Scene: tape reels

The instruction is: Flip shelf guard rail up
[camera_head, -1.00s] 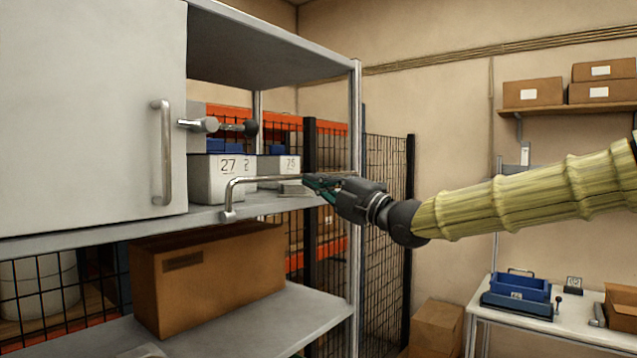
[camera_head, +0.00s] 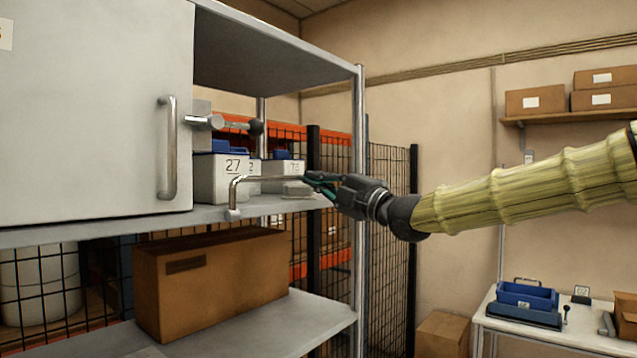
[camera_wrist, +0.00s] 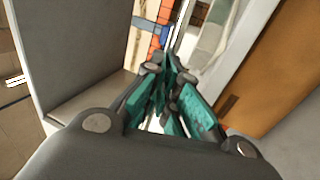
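The guard rail (camera_head: 268,179) is a bent metal bar at the front edge of the middle shelf (camera_head: 213,216). Its left end rises from the shelf edge, and its long bar runs right, above the shelf surface. My gripper (camera_head: 313,180) is at the right part of this bar, with its teal fingers around it. In the wrist view, the fingers (camera_wrist: 167,78) are close together and a thin bright bar runs to their tips. They look shut on the rail, though they hide the contact.
A numbered white bin (camera_head: 219,180) and others stand behind the rail. A grey door (camera_head: 90,110) with a handle covers the shelf's left. A metal post (camera_head: 359,130) stands just behind my gripper. A cardboard box (camera_head: 215,280) sits below. The right side is open.

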